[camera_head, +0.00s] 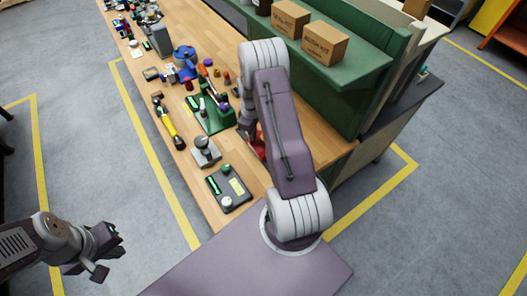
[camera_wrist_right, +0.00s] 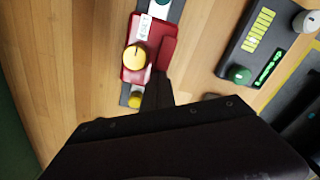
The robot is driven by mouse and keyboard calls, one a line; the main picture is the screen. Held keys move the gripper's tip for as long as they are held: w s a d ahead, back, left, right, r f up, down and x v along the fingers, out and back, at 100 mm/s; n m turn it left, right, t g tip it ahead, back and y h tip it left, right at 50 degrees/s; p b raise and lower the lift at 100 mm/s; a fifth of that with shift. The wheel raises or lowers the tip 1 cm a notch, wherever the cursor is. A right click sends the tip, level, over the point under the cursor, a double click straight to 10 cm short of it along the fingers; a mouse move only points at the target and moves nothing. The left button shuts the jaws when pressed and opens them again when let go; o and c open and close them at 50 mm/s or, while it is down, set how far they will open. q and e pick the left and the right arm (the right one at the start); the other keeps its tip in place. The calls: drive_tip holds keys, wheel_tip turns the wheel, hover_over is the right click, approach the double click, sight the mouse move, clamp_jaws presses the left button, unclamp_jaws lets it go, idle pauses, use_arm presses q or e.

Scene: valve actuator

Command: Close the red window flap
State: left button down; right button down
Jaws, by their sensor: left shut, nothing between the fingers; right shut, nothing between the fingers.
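The red window flap unit (camera_wrist_right: 134,75) shows in the right wrist view, a red part on a dark narrow base with a yellow knob (camera_wrist_right: 134,57) at it. A darker red panel (camera_wrist_right: 166,48) stands at its right side; I cannot tell its exact angle. In the head view only a bit of red (camera_head: 259,147) shows beside my right arm, which hides the rest. My right gripper (camera_wrist_right: 158,90) is shut and empty, its dark fingertips close to the red part's lower right edge; contact is unclear. My left gripper (camera_head: 110,250) is shut and empty, off the bench over the floor.
A dark panel with a green knob (camera_head: 229,189) lies on the wooden bench near the front. A grey lever device (camera_head: 205,152) and a green-based device (camera_head: 212,115) stand behind it. A green shelf with cardboard boxes (camera_head: 325,43) borders the bench on the right.

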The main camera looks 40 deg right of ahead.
drive_tip(key=shift+r, duration=0.15)
wheel_tip(320, 180, up, 7)
drive_tip(key=p, duration=0.5)
idle(0.4)
idle(0.4)
